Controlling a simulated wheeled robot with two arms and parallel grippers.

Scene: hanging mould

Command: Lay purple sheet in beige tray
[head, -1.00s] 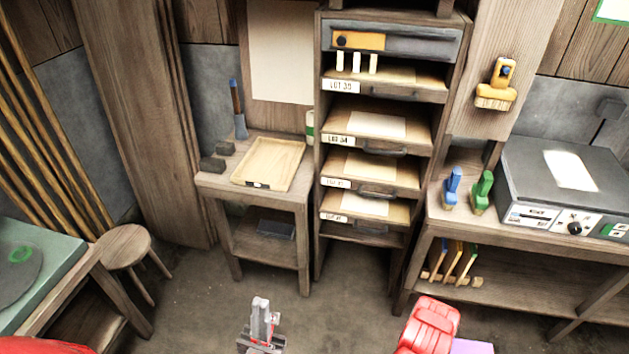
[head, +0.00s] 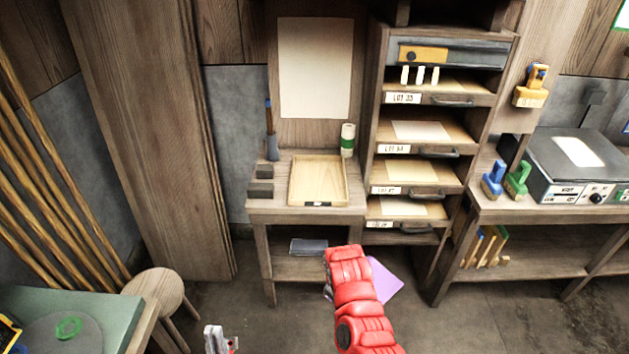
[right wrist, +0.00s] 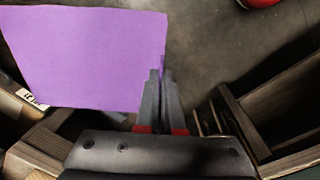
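The beige tray (head: 318,181) lies empty on top of a small wooden stand, in the middle of the head view. The purple sheet (head: 384,281) shows partly behind my red right arm, in front of the stand and lower than the tray. In the right wrist view the sheet (right wrist: 85,55) hangs flat and wide at upper left. My right gripper (right wrist: 158,100) is shut on the sheet's edge near one corner; in the head view the arm mostly hides it. My left gripper (head: 216,338) is at the bottom edge, fingertips together and empty, far from the sheet.
Dark blocks (head: 262,181), a brush (head: 271,135) and a green-banded roll (head: 347,140) stand around the tray. A drawer rack (head: 425,160) rises to its right. A stool (head: 155,288) and green-topped table (head: 95,300) are at left.

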